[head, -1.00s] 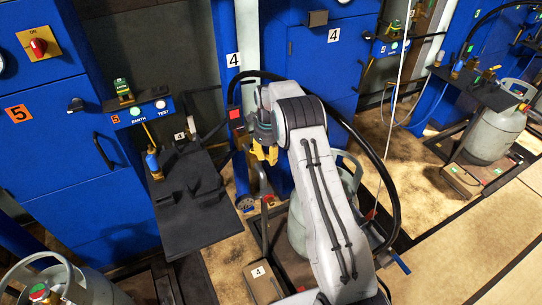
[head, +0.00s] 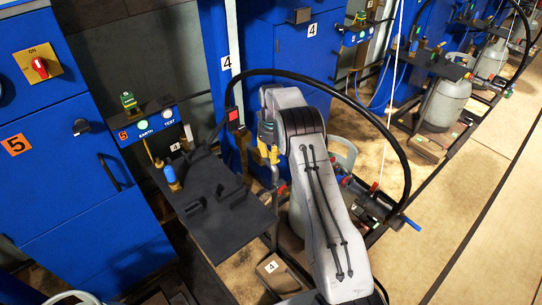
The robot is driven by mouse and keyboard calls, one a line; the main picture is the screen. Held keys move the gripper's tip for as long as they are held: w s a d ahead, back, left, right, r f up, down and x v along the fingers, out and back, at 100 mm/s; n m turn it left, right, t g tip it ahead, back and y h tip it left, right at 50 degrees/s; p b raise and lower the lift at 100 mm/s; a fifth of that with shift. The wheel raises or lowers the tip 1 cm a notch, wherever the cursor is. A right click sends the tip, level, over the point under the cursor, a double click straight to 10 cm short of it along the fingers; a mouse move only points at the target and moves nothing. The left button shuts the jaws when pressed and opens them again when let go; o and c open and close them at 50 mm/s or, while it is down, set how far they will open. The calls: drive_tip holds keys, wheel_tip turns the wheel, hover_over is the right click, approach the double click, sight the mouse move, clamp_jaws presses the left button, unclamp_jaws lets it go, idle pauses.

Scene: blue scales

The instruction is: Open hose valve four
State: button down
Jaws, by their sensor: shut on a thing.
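My gripper (head: 268,154), with yellow fingertips, points down at the left of my grey arm, in front of the blue cabinet marked 4. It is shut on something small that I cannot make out. A thin grey pipe rises just below the fingertips. A black hose (head: 334,90) arches from behind my arm to the lower right. Near its lower end lies a black pipe fitting with a blue handle (head: 410,223), well to the right of my gripper. A grey gas cylinder (head: 344,150) stands mostly hidden behind my arm. A number 4 box (head: 270,266) sits low in front.
A black shelf (head: 235,228) with raised blocks juts out left of my gripper, under the station 5 panel (head: 146,125). Blue cabinets (head: 60,210) stand at left. More stations and a cylinder (head: 446,105) stand at right. The tan floor (head: 465,200) at right is clear.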

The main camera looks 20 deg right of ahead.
drive_tip(key=shift+s+a+f, duration=0.1)
drive_tip(key=shift+s+f, duration=0.15)
drive_tip(key=shift+f, duration=0.1)
drive_tip(key=c, duration=1.4)
unclamp_jaws()
drive_tip(key=shift+w, duration=0.1)
drive_tip(key=o, duration=0.5)
drive_tip(key=shift+w+r, duration=0.1)
drive_tip(key=shift+r, duration=0.05)
drive_tip(key=shift+c, duration=0.2)
drive_tip(key=shift+r, duration=0.1)
wheel_tip(320, 180, up, 12)
